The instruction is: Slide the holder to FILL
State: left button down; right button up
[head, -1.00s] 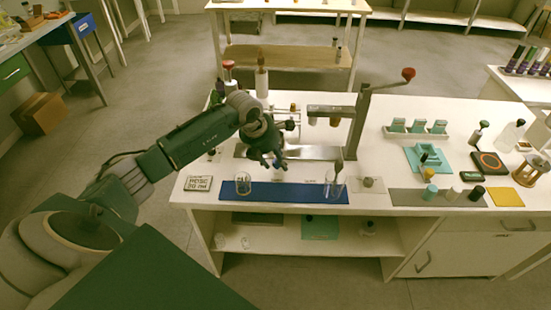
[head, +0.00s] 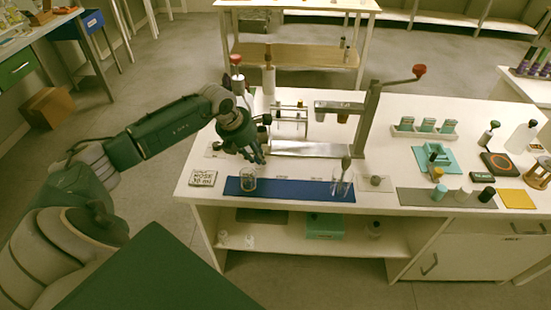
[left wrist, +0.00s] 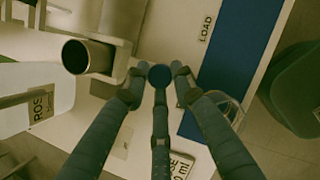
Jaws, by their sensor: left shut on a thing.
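My left gripper (head: 257,156) is over the left end of the metal dispensing stand (head: 318,151), behind the blue mat. In the left wrist view my left gripper (left wrist: 159,80) is closed in around a dark round knob (left wrist: 159,76), which I take to be the holder's. A metal cup or tube with a dark opening (left wrist: 88,57) sits to the left of the fingers. The rest of the holder is mostly hidden by the hand in the head view. A LOAD label (left wrist: 205,24) shows beside the mat; I cannot read a FILL label. My right gripper is not in view.
The blue mat (head: 290,188) lies in front, with a glass beaker (head: 248,180) at its left end and another beaker (head: 342,184) at its right. A ROSE 30 ml card (head: 203,178) lies left. The stand's red-knobbed lever (head: 418,71) rises at right.

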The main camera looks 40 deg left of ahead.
pick_arm(q)
jog(key=a, duration=0.1)
jog(key=s+a, duration=0.1)
jog(key=a, duration=0.1)
jog(key=shift+s+a+r+b, duration=0.1)
jog(key=shift+s+b, duration=0.2)
jog(key=shift+b, duration=0.05)
jog(key=shift+r, duration=0.1)
jog(key=c, duration=1.5)
grip_release()
jog(key=shift+o, duration=0.2)
jog(key=v, duration=1.2)
jog(key=shift+s, duration=0.15)
